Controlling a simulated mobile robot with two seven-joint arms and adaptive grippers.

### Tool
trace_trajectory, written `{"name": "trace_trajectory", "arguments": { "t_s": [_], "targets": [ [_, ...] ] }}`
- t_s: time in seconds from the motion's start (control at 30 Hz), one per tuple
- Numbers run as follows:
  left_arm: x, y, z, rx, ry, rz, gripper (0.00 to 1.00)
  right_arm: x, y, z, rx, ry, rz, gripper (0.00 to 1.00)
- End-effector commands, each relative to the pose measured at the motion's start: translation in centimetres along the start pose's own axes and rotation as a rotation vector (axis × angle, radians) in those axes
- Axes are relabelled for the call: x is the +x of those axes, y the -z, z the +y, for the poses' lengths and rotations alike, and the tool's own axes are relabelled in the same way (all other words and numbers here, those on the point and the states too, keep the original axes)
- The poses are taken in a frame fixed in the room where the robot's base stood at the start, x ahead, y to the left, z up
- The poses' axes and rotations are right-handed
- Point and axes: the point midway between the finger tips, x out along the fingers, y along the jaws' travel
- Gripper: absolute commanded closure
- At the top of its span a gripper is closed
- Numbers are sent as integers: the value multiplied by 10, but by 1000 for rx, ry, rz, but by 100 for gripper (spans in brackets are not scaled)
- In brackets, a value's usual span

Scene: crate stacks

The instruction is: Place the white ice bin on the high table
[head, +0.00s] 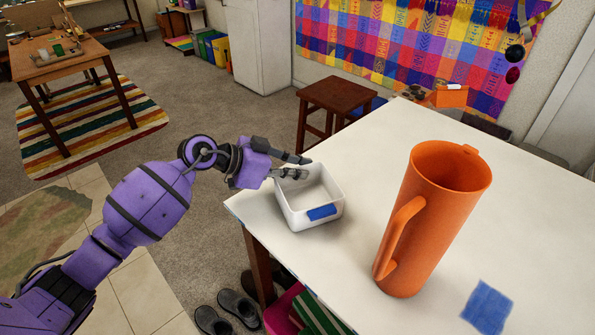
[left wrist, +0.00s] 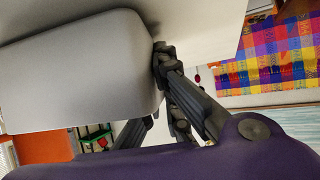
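The white ice bin (head: 308,200), an open box with a blue label on its front, appears to stand upright on the white high table (head: 360,150), near its left corner. My left gripper (head: 306,168) is at the bin's far left rim, its two dark fingers visibly apart. One finger overlaps the rim; whether it touches is unclear. In the left wrist view the bin (left wrist: 80,75) fills the upper left, with a dark fingertip close beside its edge. My right gripper is not in view.
A tall orange pitcher (head: 425,225) stands right of the bin, and a blue cloth square (head: 488,306) lies near the front. A brown stool (head: 338,97) stands behind the table. Shoes (head: 238,306) lie on the floor below. The table's back middle is clear.

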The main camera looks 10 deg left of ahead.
Motion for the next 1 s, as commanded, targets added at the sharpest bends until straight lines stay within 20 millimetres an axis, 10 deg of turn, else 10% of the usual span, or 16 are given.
{"name": "trace_trajectory", "arguments": {
  "t_s": [0.17,0.33,0.7,1.0],
  "targets": [
    [0,0,0,0,0,1,100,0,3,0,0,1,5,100],
    [0,-1,0,0,0,1,77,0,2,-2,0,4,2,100],
    [-1,1,0,1,1,0,77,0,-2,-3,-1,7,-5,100],
    [-55,1,-1,2,3,-2,77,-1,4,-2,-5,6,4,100]
  ]
}}
